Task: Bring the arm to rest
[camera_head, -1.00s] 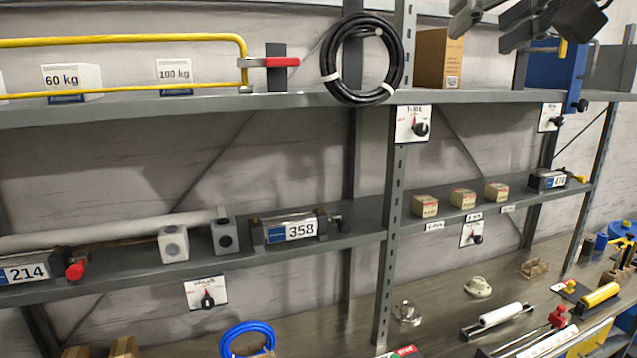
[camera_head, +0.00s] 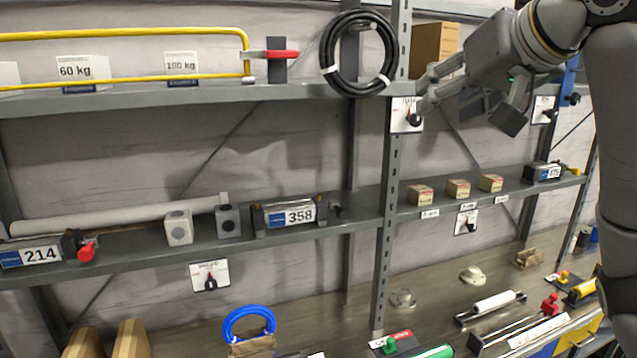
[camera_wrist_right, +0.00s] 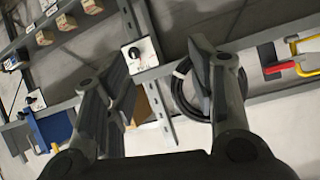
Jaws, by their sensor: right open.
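My right arm (camera_head: 560,35) comes in from the upper right of the head view. Its right gripper (camera_head: 428,90) points left at the upper shelf, close to a white dial plate with a black knob (camera_head: 414,120). In the right wrist view the two fingers (camera_wrist_right: 165,85) are spread apart with nothing between their tips. The dial plate (camera_wrist_right: 141,55) shows beyond the gap between them. In the head view I cannot tell whether the fingertips touch the plate or knob. My left gripper is not in view.
A coiled black hose (camera_head: 357,55) hangs left of the gripper. A cardboard box (camera_head: 432,45) stands on the upper shelf (camera_head: 200,95) behind it. A grey post (camera_head: 392,200) runs down below. Small boxes (camera_head: 458,189) sit on the lower right shelf. Tools lie on the bench (camera_head: 440,290).

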